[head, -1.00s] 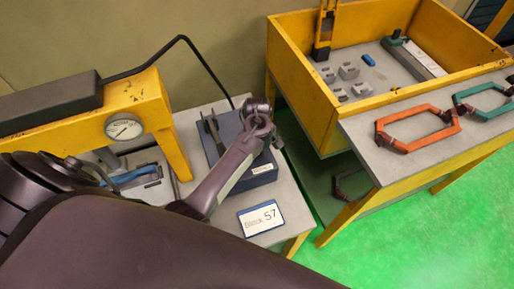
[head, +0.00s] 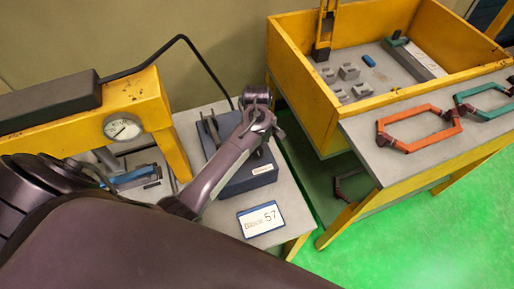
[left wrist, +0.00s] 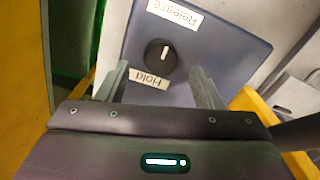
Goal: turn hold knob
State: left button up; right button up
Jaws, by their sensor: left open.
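The hold knob (left wrist: 161,55) is a round black dial with a white pointer mark, on a dark blue-grey box (left wrist: 225,50). A "Release" label (left wrist: 175,13) sits above the knob and a "Hold" label (left wrist: 149,80) below it. The pointer mark is at the knob's upper side, facing the Release label. My left gripper (left wrist: 159,67) is open, its two fingers apart on either side of the Hold label, with nothing between them held. In the head view the box (head: 238,180) stands on the grey table under my left wrist, which hides the knob. My right gripper is not in view.
A yellow frame with a gauge (head: 122,127) stands left of the box. A sign plate (head: 261,220) lies in front. At the right, a yellow tray (head: 305,95) holds small grey blocks. An orange ring (head: 383,128) and a teal ring (head: 462,98) lie beside it.

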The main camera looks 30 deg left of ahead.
pick_arm(q)
jog(key=shift+r, duration=1.9)
